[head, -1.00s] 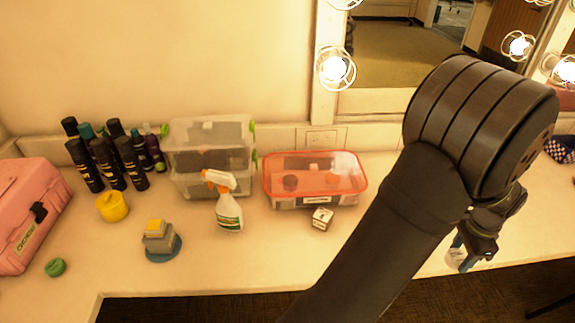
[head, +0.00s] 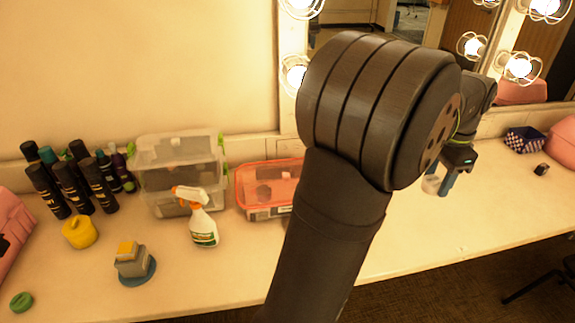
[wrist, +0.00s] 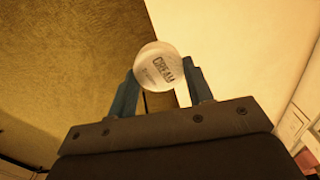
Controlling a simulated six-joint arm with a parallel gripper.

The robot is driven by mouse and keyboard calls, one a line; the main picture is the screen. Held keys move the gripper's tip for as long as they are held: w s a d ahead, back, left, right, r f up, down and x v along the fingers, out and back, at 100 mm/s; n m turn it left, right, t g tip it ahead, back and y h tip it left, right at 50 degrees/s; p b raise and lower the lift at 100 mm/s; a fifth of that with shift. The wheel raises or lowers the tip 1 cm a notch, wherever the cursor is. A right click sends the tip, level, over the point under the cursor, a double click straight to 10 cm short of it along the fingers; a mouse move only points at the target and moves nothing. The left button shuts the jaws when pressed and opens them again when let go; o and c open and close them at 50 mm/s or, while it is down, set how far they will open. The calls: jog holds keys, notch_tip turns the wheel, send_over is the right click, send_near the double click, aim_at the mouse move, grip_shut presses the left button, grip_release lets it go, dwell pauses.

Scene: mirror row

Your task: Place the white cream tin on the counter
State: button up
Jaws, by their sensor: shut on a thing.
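The white cream tin (wrist: 158,66) is round, with dark "CREAM" lettering facing the wrist camera. My gripper (wrist: 160,84) is shut on it, with one blue finger on each side. In the head view the tin (head: 431,184) shows small and pale beside the blue fingers of my gripper (head: 440,182), right of my large dark arm. The tin appears to be over or near the counter (head: 480,205); I cannot tell its exact height. In the wrist view the counter's pale top (wrist: 230,40) and the darker floor (wrist: 70,45) lie behind it.
A clear red-rimmed box (head: 262,190) is partly hidden by my arm. A spray bottle (head: 203,225) and stacked clear bins (head: 180,175) stand left. A checkered box (head: 524,140) and small dark item (head: 542,169) are at far right.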

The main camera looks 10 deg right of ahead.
jog(key=w+a+n, duration=0.3)
jog(key=w+a, duration=0.8)
jog(key=w, duration=0.3)
jog(key=w+a+n, duration=0.2)
jog(key=w+a, duration=0.9)
jog(key=w, duration=0.2)
jog(key=w+a+n, duration=0.1)
jog(key=w+a, duration=0.2)
jog(key=a, duration=0.8)
jog(key=w+a+n, duration=0.2)
jog(key=w+a, duration=0.1)
jog(key=a, duration=0.7)
jog(key=w+a+n, duration=0.2)
jog(key=w+a, duration=0.1)
jog(key=a, duration=0.8)
jog(key=shift+w+a+r, duration=0.3)
jog(key=shift+w+r, duration=0.05)
jog(key=shift+r, duration=0.05)
jog(key=s+a+n, duration=0.1)
jog(key=s+a, duration=0.1)
jog(key=a, duration=0.9)
jog(key=s+a+n, duration=0.2)
jog(key=a, duration=1)
jog(key=n, duration=0.3)
send_over(46, 266)
notch_tip(46, 266, down, 26)
jog(key=shift+f, duration=2.1)
